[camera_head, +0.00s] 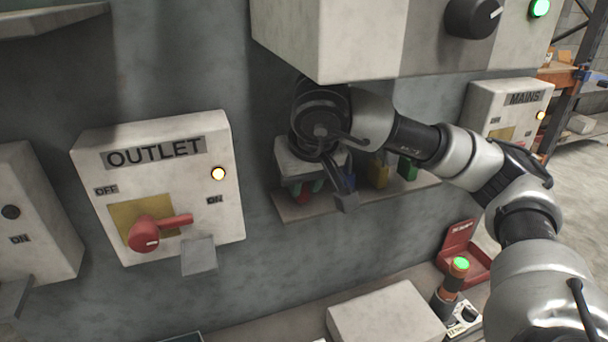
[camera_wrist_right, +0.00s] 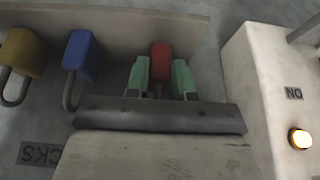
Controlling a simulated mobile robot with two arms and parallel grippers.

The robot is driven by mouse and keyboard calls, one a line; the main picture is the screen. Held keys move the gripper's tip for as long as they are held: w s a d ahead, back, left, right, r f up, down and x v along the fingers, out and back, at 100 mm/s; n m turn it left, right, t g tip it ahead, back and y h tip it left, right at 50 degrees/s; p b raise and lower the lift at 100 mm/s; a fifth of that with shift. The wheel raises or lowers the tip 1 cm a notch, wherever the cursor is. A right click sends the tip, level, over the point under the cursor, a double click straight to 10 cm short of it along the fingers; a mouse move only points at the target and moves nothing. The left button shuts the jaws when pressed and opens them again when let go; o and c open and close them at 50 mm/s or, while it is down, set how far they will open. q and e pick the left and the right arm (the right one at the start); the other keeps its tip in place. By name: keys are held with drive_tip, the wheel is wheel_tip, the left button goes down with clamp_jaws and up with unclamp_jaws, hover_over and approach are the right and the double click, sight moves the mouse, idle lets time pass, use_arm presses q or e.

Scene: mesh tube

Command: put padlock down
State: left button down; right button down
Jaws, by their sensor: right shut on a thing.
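The red padlock (camera_wrist_right: 160,58) sits between the green fingertips of my right gripper (camera_wrist_right: 160,78), which is shut on it. In the head view, my right gripper (camera_head: 304,188) points down in front of the lock shelf (camera_head: 300,212), with the red padlock (camera_head: 303,198) low between its fingers. The red padlock's shackle is mostly hidden, and I cannot tell whether the padlock touches the shelf. A blue padlock (camera_wrist_right: 80,55) is beside it, and a yellow padlock (camera_wrist_right: 23,52) is farther left in the wrist view. My left gripper is out of view.
A green padlock (camera_head: 408,168) is at the shelf's right part. The OUTLET box (camera_head: 160,185) with a red handle (camera_head: 152,232) is left of the shelf. A large box (camera_head: 330,40) overhangs my right gripper. A white block (camera_head: 385,315) lies below.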

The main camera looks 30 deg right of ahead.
drive_tip(key=shift+f, duration=0.2)
drive_tip(key=shift+s, duration=0.2)
drive_tip(key=shift+f, duration=0.2)
drive_tip(key=c, duration=1)
unclamp_jaws()
drive_tip(key=shift+r, duration=0.1)
